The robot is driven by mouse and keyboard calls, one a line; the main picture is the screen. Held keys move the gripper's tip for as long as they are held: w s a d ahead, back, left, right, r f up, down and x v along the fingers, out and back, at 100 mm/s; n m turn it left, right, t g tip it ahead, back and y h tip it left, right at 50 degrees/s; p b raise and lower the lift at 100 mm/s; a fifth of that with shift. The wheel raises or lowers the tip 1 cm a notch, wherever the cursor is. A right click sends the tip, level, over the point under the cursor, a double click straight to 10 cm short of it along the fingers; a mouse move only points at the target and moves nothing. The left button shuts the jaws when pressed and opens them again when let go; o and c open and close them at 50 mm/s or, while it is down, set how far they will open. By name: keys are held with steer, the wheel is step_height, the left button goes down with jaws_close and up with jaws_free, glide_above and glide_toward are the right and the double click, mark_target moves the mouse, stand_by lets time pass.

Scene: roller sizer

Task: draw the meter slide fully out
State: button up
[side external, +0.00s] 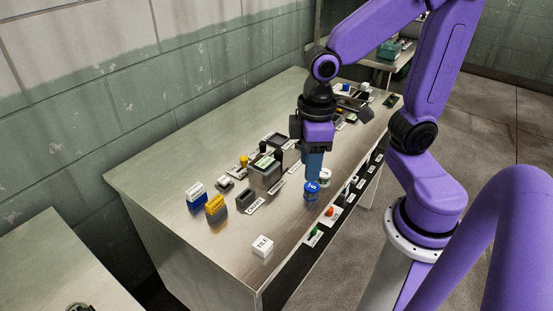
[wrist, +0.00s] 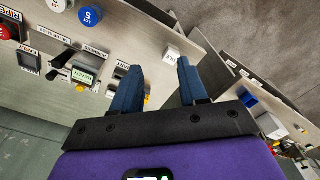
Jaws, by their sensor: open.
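The meter unit is a grey box with a small green display (side external: 267,163), near the middle of the steel bench; the display also shows in the wrist view (wrist: 85,76). A black handle (wrist: 62,58) lies beside it, next to a label strip that seems to read meter slide. How far the slide is out I cannot tell. My gripper (side external: 314,181) points down near the bench's front edge, right of the meter unit and close to the blue-topped lot piece (side external: 311,190). In the wrist view my gripper (wrist: 158,68) has its blue fingers apart with nothing between them.
A white tile block (side external: 262,246) stands near the front corner. Blue (side external: 197,194) and yellow (side external: 216,207) blocks stand at the left. A white round piece (side external: 324,176) is beside the lot piece. Bare steel lies between the tile and the coloured blocks.

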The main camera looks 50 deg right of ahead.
steer(key=w+d+m, duration=0.2)
steer(key=w+m, duration=0.2)
steer(key=w, duration=0.4)
steer(key=m, duration=1.3)
glide_above(278, 151)
step_height(278, 151, down, 6)
step_height(278, 151, down, 17)
steer(key=shift+s+r, duration=0.1)
steer(key=shift+r, duration=0.1)
steer(key=shift+c, duration=0.2)
